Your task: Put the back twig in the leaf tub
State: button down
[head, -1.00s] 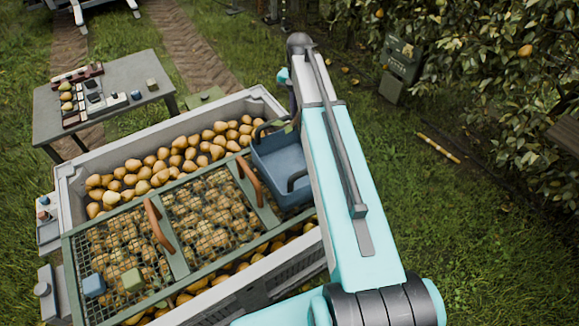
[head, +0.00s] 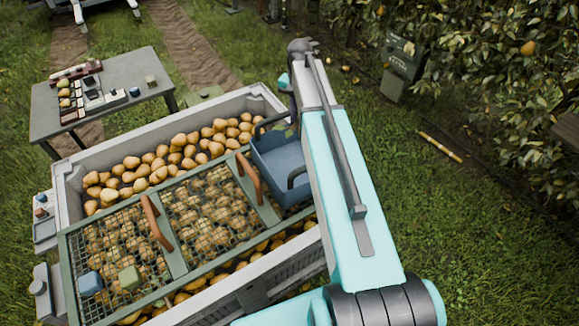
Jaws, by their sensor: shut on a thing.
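A blue-grey tub (head: 274,158) with dark handles, which I take to be the leaf tub, sits at the right end of the pear crate. My arm covers its right side, and I see no leaves inside it. My arm reaches away over the right side of the tub, and its far end bends down behind the tub's back handle. I cannot make out the back twig in this view.
A large grey crate (head: 66,178) full of pears carries a green mesh frame (head: 182,262) with brown handles. A grey table (head: 120,72) stands behind left. A yellow-tipped stick (head: 440,147) lies on open grass.

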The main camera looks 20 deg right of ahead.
jog(key=shift+f+b, duration=0.35)
jog(key=shift+f, duration=0.55)
jog(key=c, duration=1.6)
grip_release()
jog(key=shift+c, duration=0.2)
jog(key=shift+r, duration=0.1)
jog(key=shift+w+r+b, duration=0.1)
jog(key=shift+r+b, duration=0.45)
jog(key=shift+r, duration=0.95)
notch_tip(320, 180, up, 11)
jog(key=b, duration=0.2)
jog(key=shift+f, duration=0.2)
